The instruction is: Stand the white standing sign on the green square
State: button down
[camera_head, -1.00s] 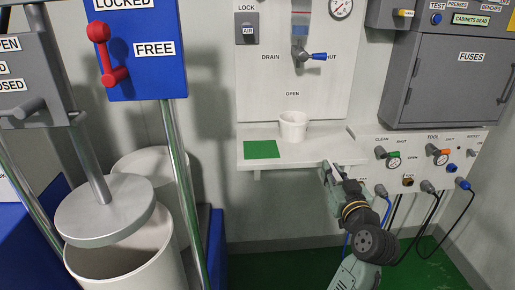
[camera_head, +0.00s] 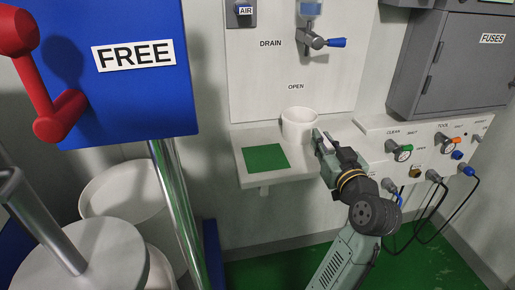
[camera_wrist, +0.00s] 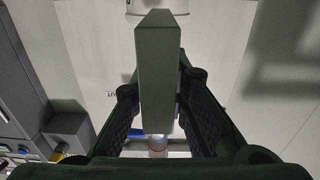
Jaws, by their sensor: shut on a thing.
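The green square (camera_head: 265,157) lies bare on the left part of the white shelf. My gripper (camera_head: 326,147) is at the right end of the shelf, just right of the white cup, at about shelf height. It is shut on a flat slab, taken as the standing sign (camera_wrist: 158,75), which runs lengthwise between the fingers in the wrist view. The slab looks grey-green there, in shadow. In the head view only a pale bit shows at the fingertips, so its face and foot cannot be made out.
The white cup (camera_head: 299,126) stands on the shelf between my gripper and the green square. The drain valve with its blue handle (camera_head: 336,43) is above. The panel of knobs and hoses (camera_head: 430,150) is at right. A blue board with a red lever (camera_head: 62,115) stands at left.

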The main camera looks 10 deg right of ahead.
jog(key=w+a+p, duration=0.1)
jog(key=w+a, duration=0.2)
jog(key=a, duration=0.1)
jog(key=w+a+p, duration=0.1)
jog(key=w+a, duration=0.2)
jog(key=a, duration=0.1)
jog(key=w+a+f+p, duration=0.1)
jog(key=w+a, duration=0.2)
jog(key=shift+a+f+p, duration=0.1)
jog(key=shift+a+p, duration=0.25)
jog(key=shift+a, duration=0.05)
jog(key=shift+w+a+f, duration=0.1)
jog(key=shift+w+a, duration=0.1)
jog(key=shift+w, duration=0.05)
jog(key=shift+f, duration=0.35)
jog(key=shift+f+p, duration=0.45)
jog(key=shift+f, duration=0.95)
jog(key=shift+f, duration=0.2)
jog(key=c, duration=1.6)
grip_release()
jog(key=shift+o, duration=0.2)
jog(key=shift+s+r, duration=0.1)
jog(key=shift+r, duration=0.1)
